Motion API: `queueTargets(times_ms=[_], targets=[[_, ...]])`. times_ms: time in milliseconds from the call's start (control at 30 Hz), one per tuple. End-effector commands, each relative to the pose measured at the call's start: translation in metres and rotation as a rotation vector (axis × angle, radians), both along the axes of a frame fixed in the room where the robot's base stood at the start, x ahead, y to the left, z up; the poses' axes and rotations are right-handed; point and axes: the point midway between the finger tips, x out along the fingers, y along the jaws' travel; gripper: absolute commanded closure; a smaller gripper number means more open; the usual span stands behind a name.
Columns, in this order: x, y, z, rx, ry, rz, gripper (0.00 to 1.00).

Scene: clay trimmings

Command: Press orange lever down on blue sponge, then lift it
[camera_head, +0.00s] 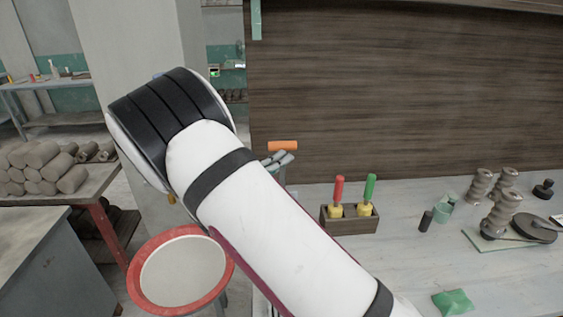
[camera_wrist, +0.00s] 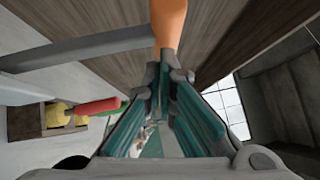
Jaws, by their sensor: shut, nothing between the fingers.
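The orange lever (camera_head: 283,145) shows as a short orange handle in the head view, just beyond the end of my arm. In the wrist view the orange lever (camera_wrist: 169,22) stands at the top centre, straight ahead of my fingertips. My gripper (camera_wrist: 164,75) is shut and empty, its tips close to the lever; I cannot tell whether they touch it. In the head view my gripper (camera_head: 279,160) is mostly hidden behind my arm, with the grey fingertips just below the lever. I cannot make out a blue sponge in either view.
A wooden holder (camera_head: 349,226) with red- and green-handled tools stands on the worktable right of my arm. A green block (camera_head: 453,302) lies nearer. Clay pieces and a dark disc (camera_head: 534,227) stand far right. A red-rimmed round stool (camera_head: 140,290) is lower left.

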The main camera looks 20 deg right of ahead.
Motion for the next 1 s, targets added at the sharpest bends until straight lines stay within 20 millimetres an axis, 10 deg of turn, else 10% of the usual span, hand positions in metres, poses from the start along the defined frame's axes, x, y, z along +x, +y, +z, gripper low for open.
queueTargets(times_ms=[633,1000], targets=[[0.031,-0.006,0.006,0.000,-0.001,0.002,1.00],[-0.006,-0.009,0.003,-0.003,0.005,-0.008,1.00]])
